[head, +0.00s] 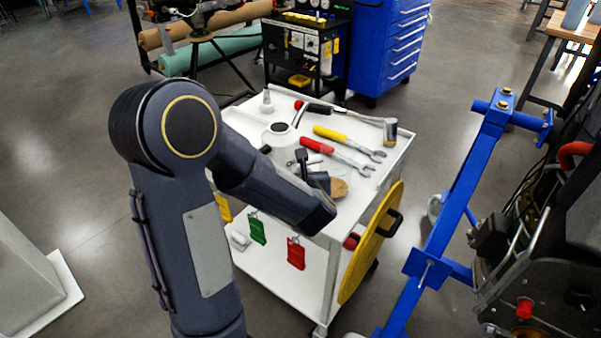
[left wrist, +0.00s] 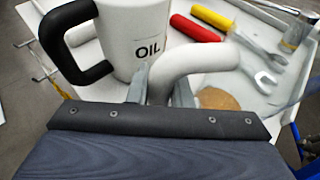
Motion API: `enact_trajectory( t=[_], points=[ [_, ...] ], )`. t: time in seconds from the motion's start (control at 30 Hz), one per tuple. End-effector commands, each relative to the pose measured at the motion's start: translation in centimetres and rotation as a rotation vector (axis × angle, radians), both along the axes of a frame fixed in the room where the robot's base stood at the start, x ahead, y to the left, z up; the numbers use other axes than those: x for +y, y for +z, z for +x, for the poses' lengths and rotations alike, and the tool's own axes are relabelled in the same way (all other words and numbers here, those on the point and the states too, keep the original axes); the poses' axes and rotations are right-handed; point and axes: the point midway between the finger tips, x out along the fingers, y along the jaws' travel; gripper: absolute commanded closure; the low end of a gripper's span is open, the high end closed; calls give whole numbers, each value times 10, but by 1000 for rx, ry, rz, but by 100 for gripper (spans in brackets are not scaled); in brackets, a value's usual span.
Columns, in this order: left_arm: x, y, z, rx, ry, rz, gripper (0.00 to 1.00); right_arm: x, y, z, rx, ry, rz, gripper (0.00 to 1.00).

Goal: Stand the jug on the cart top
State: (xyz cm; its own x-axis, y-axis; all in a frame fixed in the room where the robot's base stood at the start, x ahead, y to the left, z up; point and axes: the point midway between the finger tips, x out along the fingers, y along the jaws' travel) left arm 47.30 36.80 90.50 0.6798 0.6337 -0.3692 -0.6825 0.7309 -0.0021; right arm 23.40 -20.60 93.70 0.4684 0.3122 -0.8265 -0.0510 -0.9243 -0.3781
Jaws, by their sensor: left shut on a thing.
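The jug (left wrist: 135,40) is white with the word OIL and a black handle on its left side. In the head view its pale body with a dark round top (head: 279,130) shows over the cart top (head: 250,109). My left gripper (left wrist: 162,88) is shut on a curved white tube, which looks like the jug's spout, with one finger on each side. In the head view my forearm hides most of this grip. The jug's base is hidden, so I cannot tell whether it touches the cart top. My right gripper is not in view.
Red-handled (head: 317,146) and yellow-handled (head: 330,133) wrenches and a hammer (head: 389,129) lie on the cart top. A brown disc (head: 339,187) lies near its front edge. A yellow round plate (head: 371,240) leans at the cart's right side. A blue stand (head: 455,190) is farther right.

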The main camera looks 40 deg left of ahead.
Motion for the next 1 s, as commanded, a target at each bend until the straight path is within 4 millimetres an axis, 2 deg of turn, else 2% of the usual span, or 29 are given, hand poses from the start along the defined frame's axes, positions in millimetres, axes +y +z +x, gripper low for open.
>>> enact_trajectory(
  t=[0.43, 0.47, 0.63, 0.83, 0.9, 1.0],
  points=[
    [0, -6, 0, -2, 1, -1, 100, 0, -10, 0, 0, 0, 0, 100],
    [0, -6, 0, -2, 1, -1, 80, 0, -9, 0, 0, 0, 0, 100],
    [0, -5, 0, -1, 0, -1, 58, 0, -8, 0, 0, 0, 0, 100],
    [0, -5, 0, 0, 0, 0, 56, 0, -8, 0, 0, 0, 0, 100],
    [0, -6, 0, 1, 0, -1, 48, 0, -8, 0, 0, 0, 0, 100],
    [0, -6, 0, 1, 0, -1, 48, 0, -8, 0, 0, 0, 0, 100]
  ],
)
